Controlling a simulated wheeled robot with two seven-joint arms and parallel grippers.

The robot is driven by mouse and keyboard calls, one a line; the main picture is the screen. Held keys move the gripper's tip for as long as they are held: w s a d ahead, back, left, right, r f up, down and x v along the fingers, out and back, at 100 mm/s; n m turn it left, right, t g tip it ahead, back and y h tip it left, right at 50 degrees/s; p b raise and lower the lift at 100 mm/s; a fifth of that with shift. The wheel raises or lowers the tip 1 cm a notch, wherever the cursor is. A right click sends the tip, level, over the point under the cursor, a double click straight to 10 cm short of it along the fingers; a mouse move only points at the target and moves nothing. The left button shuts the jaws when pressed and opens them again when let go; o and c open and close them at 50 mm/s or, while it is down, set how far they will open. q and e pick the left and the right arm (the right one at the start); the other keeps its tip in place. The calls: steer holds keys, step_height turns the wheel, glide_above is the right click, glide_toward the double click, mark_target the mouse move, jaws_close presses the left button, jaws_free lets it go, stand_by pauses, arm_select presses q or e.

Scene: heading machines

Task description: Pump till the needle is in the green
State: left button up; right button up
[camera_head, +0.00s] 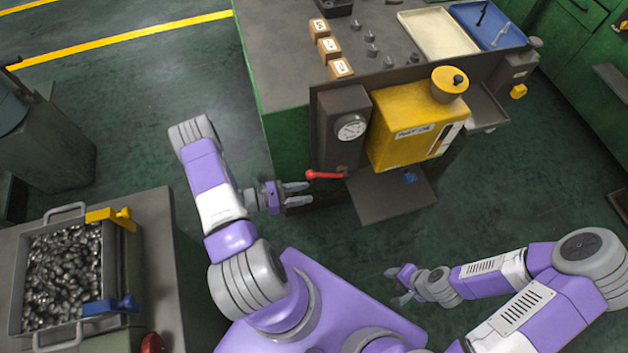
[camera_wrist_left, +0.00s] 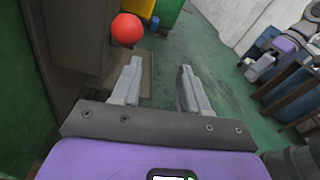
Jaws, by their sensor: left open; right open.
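A round gauge (camera_head: 351,128) with a white face is set in a dark grey panel beside a yellow oil tank (camera_head: 412,128). Its needle is too small to read. A red pump lever (camera_head: 325,175) sticks out to the left below the gauge. Its red ball end (camera_wrist_left: 127,29) shows at the upper left of the left wrist view. My left gripper (camera_head: 298,193) is open and empty, just left of and slightly below the lever's ball, apart from it. My right gripper (camera_head: 396,285) is open and empty, low over the floor at the lower middle.
A green-sided bench (camera_head: 283,65) carries small labelled boxes, metal parts, a cream tray (camera_head: 438,33) and a blue tray (camera_head: 487,24). A grey plate (camera_head: 390,197) juts out below the tank. A bin of metal parts (camera_head: 62,270) stands at the lower left. Floor between my arms is clear.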

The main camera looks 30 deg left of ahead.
mark_target(314, 177)
arm_select(q)
steer(key=w+t, duration=0.1)
steer(key=w, duration=0.1)
steer(key=w+n+t+y, duration=0.1)
steer(key=w, duration=0.1)
steer(key=w+t+y, duration=0.1)
steer(key=w, duration=0.2)
steer(key=shift+d+r+n, duration=0.15)
steer(key=shift+r+n, duration=0.15)
steer(key=shift+n, duration=0.1)
jaws_close()
